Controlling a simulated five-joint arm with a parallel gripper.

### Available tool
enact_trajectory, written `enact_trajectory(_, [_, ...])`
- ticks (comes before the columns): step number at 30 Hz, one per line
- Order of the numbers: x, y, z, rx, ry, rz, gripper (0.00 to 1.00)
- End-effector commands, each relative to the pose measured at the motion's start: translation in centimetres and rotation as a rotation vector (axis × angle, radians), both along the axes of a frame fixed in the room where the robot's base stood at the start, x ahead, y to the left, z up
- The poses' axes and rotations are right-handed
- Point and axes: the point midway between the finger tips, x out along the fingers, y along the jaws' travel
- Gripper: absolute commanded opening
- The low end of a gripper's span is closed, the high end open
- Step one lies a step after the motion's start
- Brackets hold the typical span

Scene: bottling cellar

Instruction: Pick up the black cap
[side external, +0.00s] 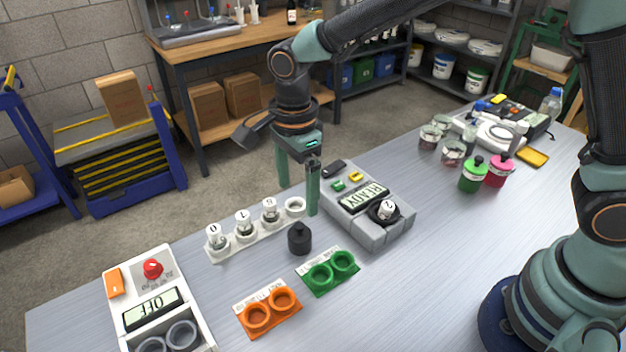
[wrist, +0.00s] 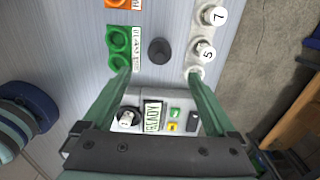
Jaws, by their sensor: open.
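The black cap (side external: 300,238) stands upright on the table, between the white rack and the green holder. In the wrist view the black cap (wrist: 159,51) lies ahead of my fingertips, roughly centred between their lines. My gripper (side external: 299,190) is open and points down above the table, behind the cap in the side view. In the wrist view the two green fingers of my gripper (wrist: 160,72) are spread wide with nothing between them. The cap is apart from both fingers.
A white rack (side external: 247,243) with several numbered pieces stands left of the cap. A green two-ring holder (side external: 331,270) and an orange one (side external: 268,309) lie in front. A grey READY device (side external: 375,232) stands right, and a white OFF box (side external: 186,275) far left.

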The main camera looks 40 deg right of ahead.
Motion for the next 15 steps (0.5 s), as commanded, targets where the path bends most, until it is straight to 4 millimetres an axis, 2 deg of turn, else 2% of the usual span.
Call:
enact_trajectory(9, [-0.1, -0.1, -5.0, -0.002, 0.005, -0.003, 0.92])
enact_trajectory(15, [0.0, -0.1, -6.6, -0.001, 0.002, -0.003, 0.92])
